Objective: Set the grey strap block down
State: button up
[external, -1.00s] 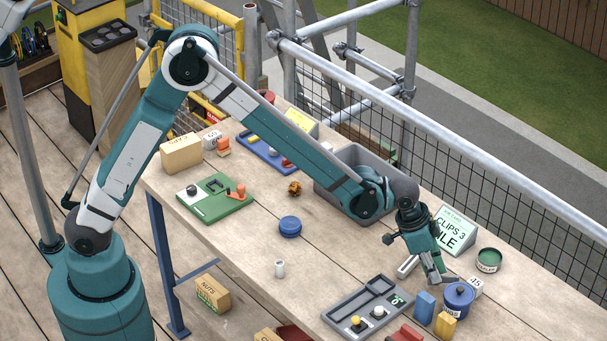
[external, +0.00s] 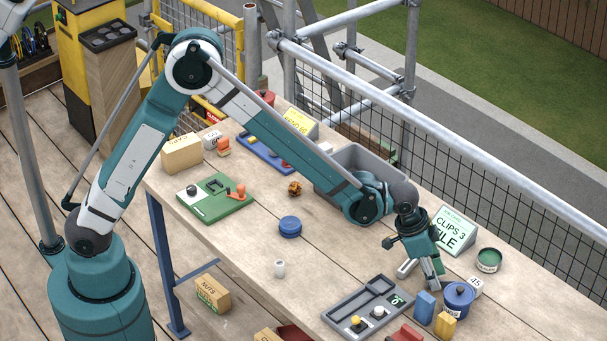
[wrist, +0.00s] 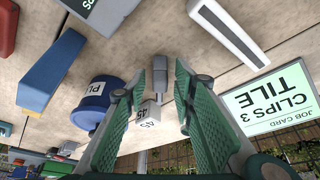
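The grey strap block (wrist: 160,76) shows in the wrist view between the tips of my gripper (wrist: 160,84), with a narrow gap visible on each side. It appears to stand on the wooden table, though its contact with the top is not clear. My gripper points down at the table in the external view (external: 434,284), and its fingers are apart around the block. In the external view the block is mostly hidden by the fingers.
A white cube marked 45 (external: 476,287), a blue tub (external: 458,297) and a blue block (external: 424,307) are close by. A grey slotted bar (wrist: 230,32) lies beside the gripper. A job card (external: 453,232) stands behind. A grey tray (external: 341,318) is at the front.

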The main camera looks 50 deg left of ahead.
jog(key=shift+r, duration=0.1)
jog(key=p+v, duration=0.2)
jog(key=v, duration=1)
dwell(0.9)
jog(key=shift+r, duration=0.1)
